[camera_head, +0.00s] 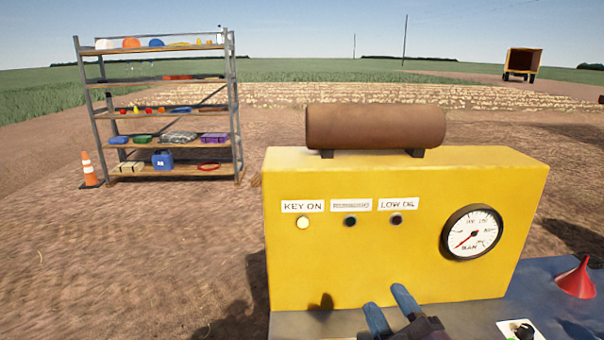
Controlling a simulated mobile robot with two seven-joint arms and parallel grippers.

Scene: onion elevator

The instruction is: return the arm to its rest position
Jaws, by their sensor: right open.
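My right gripper (387,302) shows at the bottom edge of the head view, in front of the lower part of a yellow engine housing (340,263). Its two blue fingers are apart, with nothing seen between them. The wrist is cut off by the picture's edge. A small dark shadow lies on the housing left of the fingers. My left gripper is not in view.
The housing bears a brown cylinder (375,126), a pale KEY ON lamp (303,222), two dark lamps and a gauge (472,232). A red funnel (576,280) stands on a blue surface at right. A stocked shelf (168,171) and cone (90,171) stand behind left.

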